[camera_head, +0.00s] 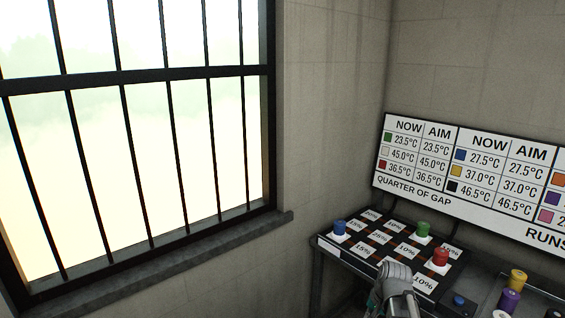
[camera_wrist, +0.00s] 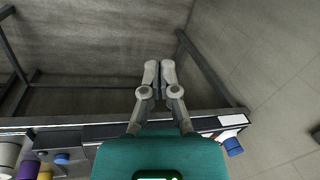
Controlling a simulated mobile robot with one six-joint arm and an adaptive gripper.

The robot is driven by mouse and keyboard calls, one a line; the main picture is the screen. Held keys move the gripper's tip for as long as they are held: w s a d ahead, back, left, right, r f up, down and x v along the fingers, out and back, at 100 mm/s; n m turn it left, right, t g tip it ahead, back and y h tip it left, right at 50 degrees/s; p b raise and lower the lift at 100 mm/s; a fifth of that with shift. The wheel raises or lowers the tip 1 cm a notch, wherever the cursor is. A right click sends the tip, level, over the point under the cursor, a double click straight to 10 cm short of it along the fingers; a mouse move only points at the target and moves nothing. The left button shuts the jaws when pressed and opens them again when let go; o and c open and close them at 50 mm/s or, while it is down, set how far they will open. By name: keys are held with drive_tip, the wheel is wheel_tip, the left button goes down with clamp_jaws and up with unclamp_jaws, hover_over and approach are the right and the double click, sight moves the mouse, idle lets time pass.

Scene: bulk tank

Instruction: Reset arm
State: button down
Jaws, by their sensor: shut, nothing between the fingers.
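My gripper (camera_wrist: 158,75) shows in the wrist view with its two grey fingers together and nothing between them. The fingertips reach out past the edge of the bench, over open space in front of a grey wall. In the head view, a grey part of my arm stands at the bottom, in front of the checkered board (camera_head: 330,246) and hiding some of it. I cannot make out the fingertips there.
A blue piece (camera_head: 339,227), a green piece (camera_head: 423,229) and a red piece (camera_head: 440,256) stand on the board. Yellow (camera_head: 517,279) and purple (camera_head: 509,299) pieces stand at right. A temperature sign (camera_head: 460,178) rises behind. A barred window (camera_head: 140,130) fills the left.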

drive_tip(key=s+a+n+g+h, duration=0.1)
drive_tip(key=s+a+n+h, duration=0.1)
drive_tip(key=s+a+n, duration=0.4)
drive_tip(key=shift+s+a, duration=0.95)
drive_tip(key=shift+a, duration=0.3)
drive_tip(key=shift+r, duration=0.1)
idle(1.4)
